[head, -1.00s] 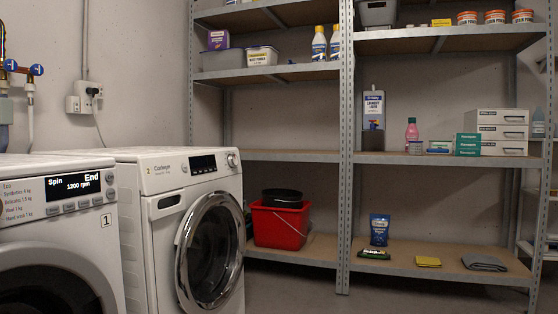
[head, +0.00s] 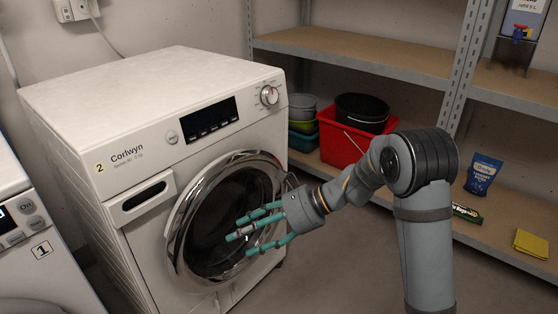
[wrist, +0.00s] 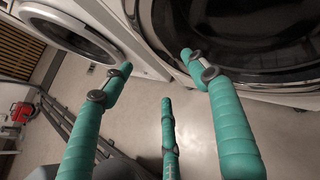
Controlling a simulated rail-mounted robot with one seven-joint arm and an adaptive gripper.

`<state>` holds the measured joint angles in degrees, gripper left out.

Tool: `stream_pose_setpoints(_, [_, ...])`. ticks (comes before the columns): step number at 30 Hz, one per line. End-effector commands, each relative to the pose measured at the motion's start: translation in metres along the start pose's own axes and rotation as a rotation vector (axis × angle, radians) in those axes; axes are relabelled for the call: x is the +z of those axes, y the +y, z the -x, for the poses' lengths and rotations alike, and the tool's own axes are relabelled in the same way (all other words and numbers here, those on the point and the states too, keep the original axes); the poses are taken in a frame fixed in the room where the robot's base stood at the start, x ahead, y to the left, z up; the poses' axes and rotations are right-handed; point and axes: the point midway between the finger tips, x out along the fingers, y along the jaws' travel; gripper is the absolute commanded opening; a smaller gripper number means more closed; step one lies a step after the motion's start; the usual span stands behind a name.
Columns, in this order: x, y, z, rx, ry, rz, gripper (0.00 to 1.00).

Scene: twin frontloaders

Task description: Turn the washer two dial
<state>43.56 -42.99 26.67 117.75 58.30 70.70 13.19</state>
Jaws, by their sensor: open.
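In the wrist view the spread fingers (wrist: 168,110) point toward the floor and the washer door (wrist: 250,40). The dial is not in the wrist view.
Washer one (head: 30,240) stands at the lower left. A metal shelf (head: 350,62) stands to the right and behind, holding a red bucket (head: 345,140), a blue pouch (head: 483,174) and a yellow cloth (head: 531,243). The floor before the washer is clear.

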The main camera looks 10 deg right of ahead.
Motion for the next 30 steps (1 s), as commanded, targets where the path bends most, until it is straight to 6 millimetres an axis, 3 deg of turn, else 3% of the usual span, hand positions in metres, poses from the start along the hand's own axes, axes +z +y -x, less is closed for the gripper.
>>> stream_pose_setpoints(1, [0.035,-0.048,0.038,-0.106,-0.072,-0.113,0.59])
stream_pose_setpoints(3, [0.054,-0.106,0.081,-0.251,-0.184,-0.25,0.59])
stream_pose_setpoints(6, [0.07,-0.17,0.145,-0.427,-0.329,-0.386,0.59])
stream_pose_setpoints(9, [0.074,-0.209,0.197,-0.552,-0.437,-0.463,0.59])
stream_pose_setpoints(12, [0.075,-0.23,0.231,-0.628,-0.504,-0.503,0.59])
stream_pose_setpoints(17, [0.075,-0.246,0.241,-0.666,-0.541,-0.519,0.59])
stream_pose_setpoints(30, [0.097,-0.297,0.19,-0.666,-0.54,-0.517,0.59])
